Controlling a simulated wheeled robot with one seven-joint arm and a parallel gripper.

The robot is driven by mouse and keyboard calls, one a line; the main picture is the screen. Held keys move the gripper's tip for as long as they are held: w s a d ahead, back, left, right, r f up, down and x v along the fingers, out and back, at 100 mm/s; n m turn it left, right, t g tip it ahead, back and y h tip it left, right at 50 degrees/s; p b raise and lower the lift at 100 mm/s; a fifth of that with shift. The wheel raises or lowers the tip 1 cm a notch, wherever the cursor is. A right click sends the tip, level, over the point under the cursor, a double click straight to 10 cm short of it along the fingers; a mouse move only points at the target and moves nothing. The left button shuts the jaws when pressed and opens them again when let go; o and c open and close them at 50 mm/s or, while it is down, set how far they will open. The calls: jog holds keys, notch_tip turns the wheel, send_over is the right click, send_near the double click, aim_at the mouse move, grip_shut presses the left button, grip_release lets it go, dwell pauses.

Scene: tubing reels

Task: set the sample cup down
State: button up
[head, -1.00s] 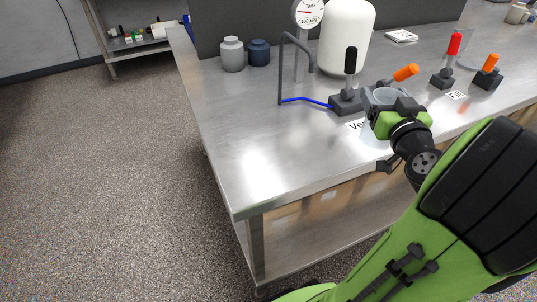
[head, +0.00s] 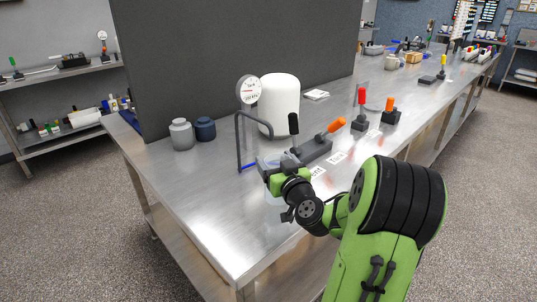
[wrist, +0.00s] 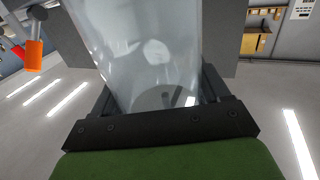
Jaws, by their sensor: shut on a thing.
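My gripper (head: 267,168) is shut on a clear sample cup (head: 272,158) over the front part of the steel bench (head: 196,205). In the wrist view the see-through cup (wrist: 140,50) fills the middle between the two dark fingers. My gripper and wrist hide part of the cup in the head view. I cannot tell whether its base touches the bench. The bent grey pipe (head: 238,140) stands just behind the cup, to its left.
A valve block with a black lever (head: 294,126) and an orange lever (head: 331,130) stands close at right. Behind are a white tank (head: 279,105) and a gauge (head: 249,89). Two jars, grey (head: 181,135) and blue (head: 205,129), stand back left. The bench's front left is clear.

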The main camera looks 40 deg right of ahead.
jog(key=shift+w+d+f, duration=0.35)
jog(key=shift+w+f, duration=0.25)
jog(key=shift+w, duration=0.2)
jog(key=shift+w+d+f, duration=0.3)
jog(key=shift+w+f, duration=0.25)
jog(key=shift+w, duration=0.2)
jog(key=shift+w+d+f, duration=0.35)
jog(key=shift+w+f, duration=0.25)
jog(key=shift+w, duration=0.2)
jog(key=shift+f+b, duration=0.2)
jog(key=shift+b, duration=0.2)
jog(key=o, duration=1.4)
jog(key=shift+r, duration=0.1)
